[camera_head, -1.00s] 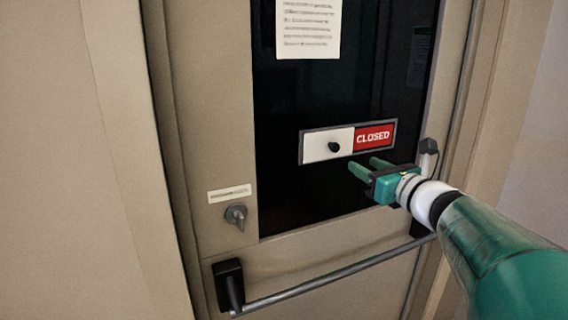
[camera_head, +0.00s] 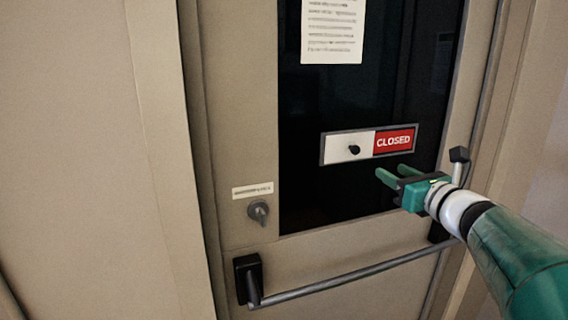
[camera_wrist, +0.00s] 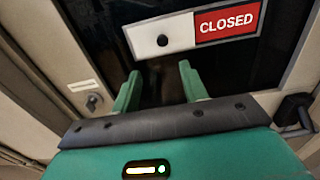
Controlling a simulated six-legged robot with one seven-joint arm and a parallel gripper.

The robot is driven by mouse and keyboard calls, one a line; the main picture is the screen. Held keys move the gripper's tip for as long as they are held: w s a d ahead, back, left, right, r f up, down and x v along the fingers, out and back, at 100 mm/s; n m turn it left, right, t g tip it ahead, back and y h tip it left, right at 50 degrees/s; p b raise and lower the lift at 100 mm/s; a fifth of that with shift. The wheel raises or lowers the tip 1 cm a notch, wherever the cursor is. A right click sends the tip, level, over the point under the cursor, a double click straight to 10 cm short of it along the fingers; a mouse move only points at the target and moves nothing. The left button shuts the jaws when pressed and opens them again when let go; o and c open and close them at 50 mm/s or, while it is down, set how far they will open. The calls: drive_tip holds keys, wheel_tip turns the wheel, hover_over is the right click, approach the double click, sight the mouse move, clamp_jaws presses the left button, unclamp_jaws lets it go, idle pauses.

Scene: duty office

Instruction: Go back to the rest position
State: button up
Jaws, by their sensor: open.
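My gripper (camera_head: 392,173) is open and empty in the head view, in front of the door's dark glass. It is just below the sign (camera_head: 346,147), which has a white half with a black knob (camera_head: 354,150) and a red half reading CLOSED. In the wrist view my gripper (camera_wrist: 158,88) shows its two green fingers apart with nothing between them. The sign (camera_wrist: 226,22) is beyond and above the fingertips there, and the knob (camera_wrist: 162,40) lies above the gap between them. The fingers look apart from the sign.
A beige door (camera_head: 240,120) holds the dark window, with a paper notice (camera_head: 332,30) above. A push bar (camera_head: 350,276) crosses below my gripper, with a black bracket (camera_head: 248,278) at its left. A key lock (camera_head: 258,211) sits left of the glass. The wall at left is bare.

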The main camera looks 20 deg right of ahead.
drive_tip(key=s+a+f+n+g+y, duration=0.2)
drive_tip(key=a+f+n+g, duration=0.25)
drive_tip(key=a+n, duration=0.5)
drive_tip(key=s+a+f+n+g+y, duration=0.25)
drive_tip(key=a+f+n, duration=0.45)
drive_tip(key=a, duration=0.4)
drive_tip(key=s+a+f+n+g+h, duration=0.2)
drive_tip(key=s+f+n, duration=0.2)
drive_tip(key=n, duration=0.5)
drive_tip(key=s+a+f+n+g+h, duration=0.2)
drive_tip(key=s+f+n+g+h, duration=0.1)
drive_tip(key=s+n, duration=0.4)
drive_tip(key=shift+s+a+f+n, duration=0.2)
drive_tip(key=shift+f+n, duration=0.2)
drive_tip(key=shift+n, duration=1.05)
drive_tip(key=shift+w+h, duration=0.1)
drive_tip(key=shift+h, duration=0.15)
